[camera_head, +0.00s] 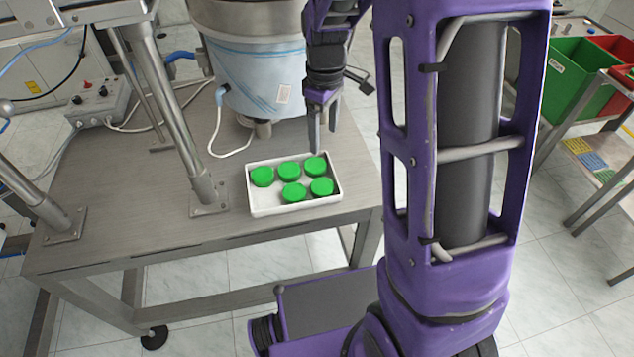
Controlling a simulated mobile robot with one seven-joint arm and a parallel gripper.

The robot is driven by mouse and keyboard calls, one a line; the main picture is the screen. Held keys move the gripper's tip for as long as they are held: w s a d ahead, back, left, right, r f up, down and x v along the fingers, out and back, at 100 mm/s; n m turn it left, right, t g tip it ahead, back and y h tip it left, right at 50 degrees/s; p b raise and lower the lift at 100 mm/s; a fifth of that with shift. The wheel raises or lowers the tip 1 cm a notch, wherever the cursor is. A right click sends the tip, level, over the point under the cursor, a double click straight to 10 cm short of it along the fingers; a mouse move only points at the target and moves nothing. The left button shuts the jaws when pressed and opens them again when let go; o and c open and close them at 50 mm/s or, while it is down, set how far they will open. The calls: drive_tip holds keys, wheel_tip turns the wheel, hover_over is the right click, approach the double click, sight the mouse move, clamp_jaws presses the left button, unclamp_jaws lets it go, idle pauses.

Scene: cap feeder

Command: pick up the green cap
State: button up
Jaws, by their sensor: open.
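Several green caps lie in a white tray (268,211) on the grey table. In the back row are a left cap (262,176), a middle cap (289,171) and a right cap (315,167). In the front row are a middle cap (294,193) and a right cap (321,187); the front left of the tray is bare. My gripper (321,140) points down, open and empty, just above and behind the tray's back right corner, near the back right cap. Its exact height over the tray is hard to tell.
A large round feeder bowl (258,75) stands behind the tray. Metal posts (172,110) rise left of it. A control box (97,100) with cables sits at the table's left. Green and red bins (577,80) stand at the far right. The table front (120,235) is clear.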

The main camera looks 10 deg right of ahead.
sight(322, 186)
wheel_tip(322, 186, down, 17)
drive_tip(key=b, duration=0.3)
drive_tip(key=shift+a, duration=0.1)
drive_tip(key=c, duration=1)
